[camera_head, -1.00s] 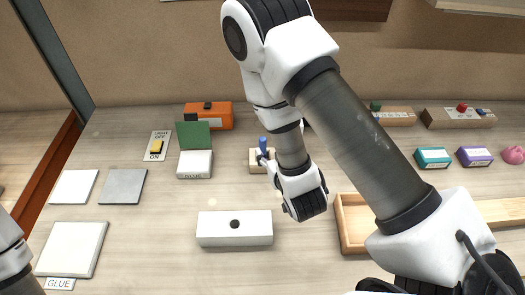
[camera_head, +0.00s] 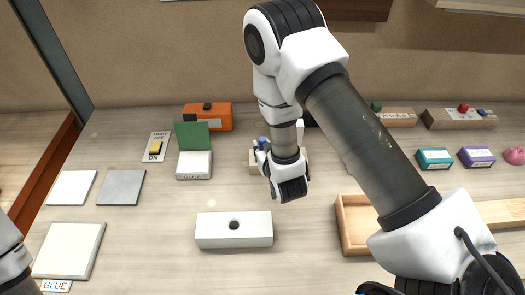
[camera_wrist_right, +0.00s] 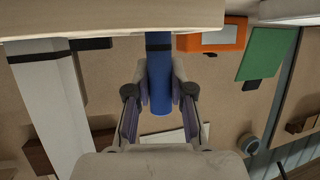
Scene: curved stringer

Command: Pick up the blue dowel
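The blue dowel (camera_head: 262,141) stands upright at a small wooden block (camera_head: 253,161) in the middle of the table. In the right wrist view the dowel (camera_wrist_right: 159,85) runs between the two fingers of my right gripper (camera_wrist_right: 160,82). The pads lie against both its sides, and the gripper looks shut on it. A dark band shows on the dowel by the light wooden edge. In the head view my right gripper (camera_head: 263,155) reaches the dowel from the right, and my wrist hides part of the block. My left gripper is not clearly in view; only part of my left arm shows.
A white block with a dark round hole (camera_head: 234,230) lies in front. A white glue box with a green panel (camera_head: 194,165) is left of the dowel, with an orange box (camera_head: 208,117) behind. A wooden tray (camera_head: 350,243) stands right.

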